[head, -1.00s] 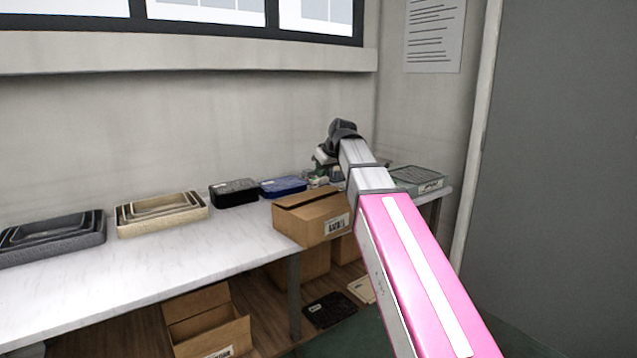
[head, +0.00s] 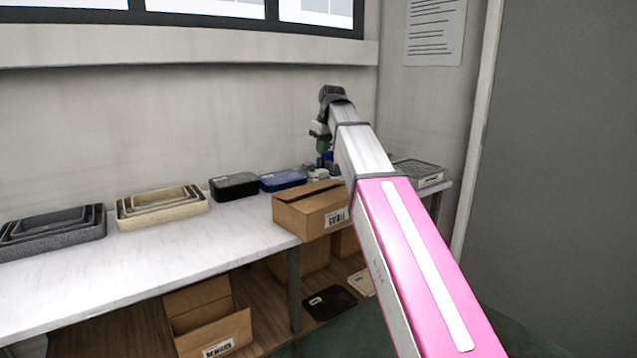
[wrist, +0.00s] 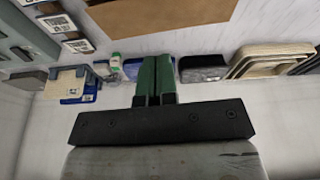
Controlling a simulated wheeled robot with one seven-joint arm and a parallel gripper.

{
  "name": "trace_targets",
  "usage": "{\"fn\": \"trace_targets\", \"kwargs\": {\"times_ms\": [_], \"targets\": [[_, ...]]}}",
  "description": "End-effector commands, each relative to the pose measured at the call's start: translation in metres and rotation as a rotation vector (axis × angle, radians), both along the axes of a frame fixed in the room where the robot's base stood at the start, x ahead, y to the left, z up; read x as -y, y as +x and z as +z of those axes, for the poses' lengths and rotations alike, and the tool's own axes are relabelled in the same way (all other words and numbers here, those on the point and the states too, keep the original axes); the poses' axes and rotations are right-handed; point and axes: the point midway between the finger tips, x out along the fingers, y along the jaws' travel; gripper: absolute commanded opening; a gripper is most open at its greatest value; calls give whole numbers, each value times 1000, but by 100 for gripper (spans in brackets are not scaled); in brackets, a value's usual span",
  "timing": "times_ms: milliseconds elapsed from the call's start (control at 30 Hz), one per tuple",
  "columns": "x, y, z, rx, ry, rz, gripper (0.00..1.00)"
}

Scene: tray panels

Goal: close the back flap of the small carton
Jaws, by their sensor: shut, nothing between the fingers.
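The small brown carton (head: 322,219) stands on the white table near its right end, with a label on its front. Its top flaps look nearly flat, with a dark slit between them; I cannot tell whether the back flap is fully down. In the wrist view a broad brown cardboard face of the carton (wrist: 165,14) shows at the top edge. My gripper (wrist: 157,60) has its green fingers together and empty, apart from the cardboard in that view. In the head view my gripper (head: 323,150) hangs above and behind the carton, partly hidden by my arm.
A blue tray (head: 283,181), a black tray (head: 234,187), nested beige trays (head: 128,222) and dark grey trays (head: 60,245) line the table's back. A grey lidded box (head: 431,184) stands right. An open carton (head: 242,332) sits on the shelf below. The table's front left is clear.

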Motion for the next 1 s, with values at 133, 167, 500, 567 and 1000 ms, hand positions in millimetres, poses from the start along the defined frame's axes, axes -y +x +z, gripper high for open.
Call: {"fn": "trace_targets", "kwargs": {"times_ms": [133,167,500,567,1000], "targets": [[-4,6,0,-31,-27,-3,0],[-4,6,-1,-32,-29,-3,0],[-10,12,-48,-35,-28,-3,0],[-12,14,-58,-33,-29,-3,0],[-15,18,-124,-33,-28,-3,0]]}}
